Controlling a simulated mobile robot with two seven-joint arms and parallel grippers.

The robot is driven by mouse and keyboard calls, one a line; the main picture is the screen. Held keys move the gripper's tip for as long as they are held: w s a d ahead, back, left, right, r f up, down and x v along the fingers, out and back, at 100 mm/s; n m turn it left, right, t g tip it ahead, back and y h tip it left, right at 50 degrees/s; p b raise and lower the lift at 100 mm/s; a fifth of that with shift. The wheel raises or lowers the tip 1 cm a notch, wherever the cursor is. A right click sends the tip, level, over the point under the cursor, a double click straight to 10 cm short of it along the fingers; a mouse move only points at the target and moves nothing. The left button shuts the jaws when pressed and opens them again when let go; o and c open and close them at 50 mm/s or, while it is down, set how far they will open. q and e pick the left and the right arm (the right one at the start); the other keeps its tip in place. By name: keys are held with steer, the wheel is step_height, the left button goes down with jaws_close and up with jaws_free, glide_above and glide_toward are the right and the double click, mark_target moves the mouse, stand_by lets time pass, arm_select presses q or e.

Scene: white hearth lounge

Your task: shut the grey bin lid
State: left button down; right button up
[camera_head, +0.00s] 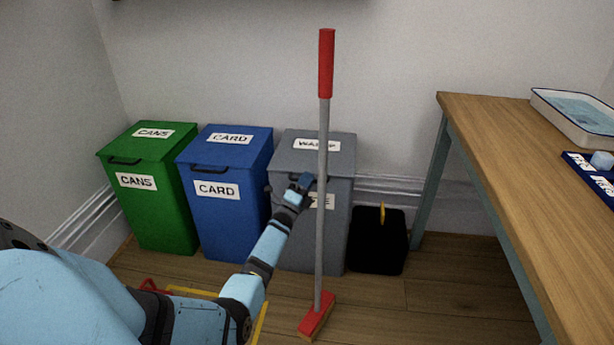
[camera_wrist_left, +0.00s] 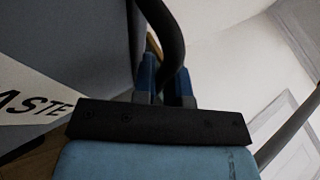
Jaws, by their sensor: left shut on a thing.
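The grey waste bin (camera_head: 335,235) stands at the right end of a row of bins, with a label on its front. Its grey lid (camera_head: 295,158) looks to lie down over the bin top, sloping to the front like the other lids. My left gripper (camera_head: 304,182) is at the lid's front edge. In the left wrist view my blue fingers (camera_wrist_left: 166,82) are shut on the dark curved handle (camera_wrist_left: 163,28), with part of the bin's label (camera_wrist_left: 38,100) at the left. The broom hides part of the bin and lid. My right gripper is out of view.
A red-headed broom (camera_head: 322,240) stands upright in front of the bin, close to my gripper. A blue card bin (camera_head: 228,220) and green cans bin (camera_head: 158,215) stand to the left. A black box (camera_head: 378,250) and wooden table (camera_head: 500,150) are to the right.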

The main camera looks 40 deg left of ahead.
arm_select(q)
steer(key=shift+f, duration=0.25)
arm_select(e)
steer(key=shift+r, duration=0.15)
arm_select(q)
steer(key=c, duration=1.2)
jaws_free()
steer(key=shift+s, duration=0.1)
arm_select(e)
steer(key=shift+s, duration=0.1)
arm_select(q)
steer(key=shift+s, duration=0.1)
steer(key=p+v, duration=0.2)
steer(key=v, duration=0.5)
steer(key=shift+s, duration=0.15)
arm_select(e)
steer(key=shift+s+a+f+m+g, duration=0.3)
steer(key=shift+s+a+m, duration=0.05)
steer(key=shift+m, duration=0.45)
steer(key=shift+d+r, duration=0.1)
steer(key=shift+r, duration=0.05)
